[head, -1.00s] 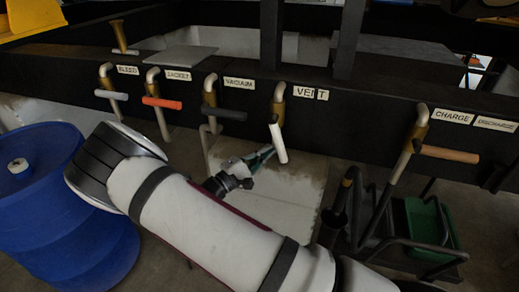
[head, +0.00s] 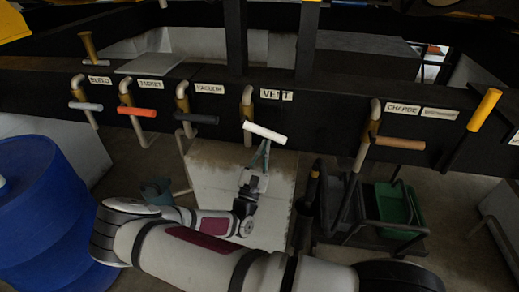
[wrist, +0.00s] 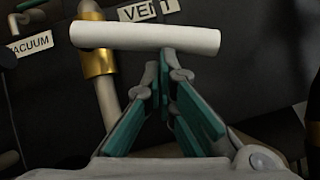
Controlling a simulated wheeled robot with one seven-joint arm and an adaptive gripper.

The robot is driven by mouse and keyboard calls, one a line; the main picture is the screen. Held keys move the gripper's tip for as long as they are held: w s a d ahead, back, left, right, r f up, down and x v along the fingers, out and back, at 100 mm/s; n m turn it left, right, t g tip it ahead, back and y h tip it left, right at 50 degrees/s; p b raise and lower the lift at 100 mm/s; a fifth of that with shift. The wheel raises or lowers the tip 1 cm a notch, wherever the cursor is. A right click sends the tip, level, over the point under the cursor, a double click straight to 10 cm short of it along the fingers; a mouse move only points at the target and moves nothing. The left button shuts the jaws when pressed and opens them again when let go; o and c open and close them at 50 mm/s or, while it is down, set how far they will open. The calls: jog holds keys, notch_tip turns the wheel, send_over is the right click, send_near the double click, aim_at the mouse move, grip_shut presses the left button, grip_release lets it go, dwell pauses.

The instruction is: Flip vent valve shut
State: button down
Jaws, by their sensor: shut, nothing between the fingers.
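The vent valve has a white handle (head: 264,133) below the "VENT" label (head: 277,95), on a brass body (head: 247,104). The handle lies nearly level across the pipe, its right end slightly lower in the head view. In the wrist view the white handle (wrist: 145,38) spans the upper middle, with the brass collar (wrist: 98,62) behind it. My gripper (head: 265,146) is just under the handle, pointing up at it. In the wrist view its green-padded fingers (wrist: 164,58) are shut with nothing between them, tips at the handle's lower edge. I cannot tell whether they touch it.
Handles for bleed (head: 86,106), jacket (head: 137,112) and vacuum (head: 195,119) are to the left, and the charge handle (head: 400,143) is to the right. A blue drum (head: 50,220) stands at left. A green bin (head: 395,205) sits at lower right.

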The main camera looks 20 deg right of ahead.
jog(key=shift+s+d+r+n+t+y+p, duration=0.25)
jog(key=shift+r+n+t+y+p, duration=0.15)
jog(key=shift+n, duration=0.25)
jog(key=shift+s+d+r+n+t+y+p, duration=0.1)
jog(key=shift+d+r+n+t+y+p, duration=0.15)
jog(key=shift+r+n+t+p, duration=0.25)
jog(key=shift+s+d+r+n+t+y+p, duration=0.2)
jog(key=shift+r+n+y, duration=0.2)
jog(key=shift+n, duration=0.35)
